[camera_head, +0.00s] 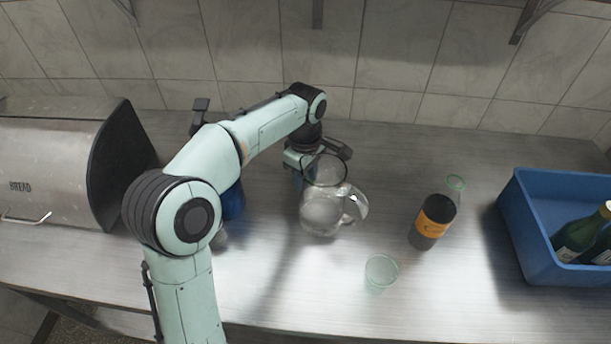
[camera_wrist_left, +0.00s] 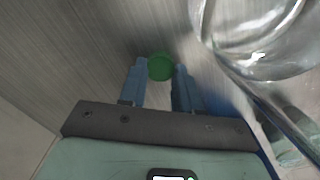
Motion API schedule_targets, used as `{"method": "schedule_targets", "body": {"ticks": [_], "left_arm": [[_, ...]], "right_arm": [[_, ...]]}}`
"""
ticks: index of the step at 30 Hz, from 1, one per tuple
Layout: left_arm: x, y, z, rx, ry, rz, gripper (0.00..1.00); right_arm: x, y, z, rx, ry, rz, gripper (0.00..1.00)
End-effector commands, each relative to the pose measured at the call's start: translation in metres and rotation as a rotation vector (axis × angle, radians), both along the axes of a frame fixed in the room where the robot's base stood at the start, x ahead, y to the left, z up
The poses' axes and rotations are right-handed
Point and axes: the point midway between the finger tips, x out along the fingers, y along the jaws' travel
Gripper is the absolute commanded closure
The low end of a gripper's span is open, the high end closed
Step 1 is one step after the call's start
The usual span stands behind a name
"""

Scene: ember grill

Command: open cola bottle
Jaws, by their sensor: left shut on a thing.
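The cola bottle (camera_head: 433,221), dark with an orange label, stands upright on the counter to the right of the glass pitcher. Its clear upper part ends in a pale green rim, and no cap shows on it. My left gripper (camera_head: 297,176) is low over the counter, just left of the pitcher and well away from the bottle. In the left wrist view, my left gripper (camera_wrist_left: 160,78) is shut on a round green cap (camera_wrist_left: 160,66) between its blue fingertips. My right gripper is not in view.
The glass pitcher (camera_head: 321,213) stands close beside my left gripper. A small clear glass (camera_head: 380,273) is near the front. A blue crate (camera_head: 532,245) with green bottles is at right, a bread box (camera_head: 55,165) at left. My arm partly hides a blue object (camera_head: 233,203).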

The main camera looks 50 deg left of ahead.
Motion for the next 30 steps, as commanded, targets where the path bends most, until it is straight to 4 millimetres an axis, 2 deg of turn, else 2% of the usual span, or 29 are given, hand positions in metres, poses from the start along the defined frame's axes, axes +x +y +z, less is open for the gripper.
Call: {"method": "schedule_targets", "body": {"ticks": [2, 3, 5, 14, 17, 20, 30], "left_arm": [[0.000, 0.000, -0.003, 0.000, 0.000, 0.000, 1.00], [0.000, 0.000, -0.003, 0.000, 0.000, 0.000, 0.61], [0.000, 0.000, -0.003, 0.000, 0.000, 0.000, 0.42], [0.000, 0.000, -0.002, 0.000, 0.000, 0.000, 0.42], [0.000, 0.000, 0.005, 0.000, -0.001, 0.000, 0.42], [0.001, 0.000, 0.021, 0.001, -0.003, 0.000, 0.42], [0.001, 0.000, 0.094, 0.000, -0.004, -0.001, 0.42]], "right_arm": [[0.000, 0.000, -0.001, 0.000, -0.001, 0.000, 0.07], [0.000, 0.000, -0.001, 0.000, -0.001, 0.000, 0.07], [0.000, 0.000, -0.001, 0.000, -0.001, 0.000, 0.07], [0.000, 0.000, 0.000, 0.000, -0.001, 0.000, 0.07], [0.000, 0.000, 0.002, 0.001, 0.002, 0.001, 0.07], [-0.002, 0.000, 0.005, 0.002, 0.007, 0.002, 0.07], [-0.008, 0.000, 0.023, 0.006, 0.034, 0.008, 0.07]]}}
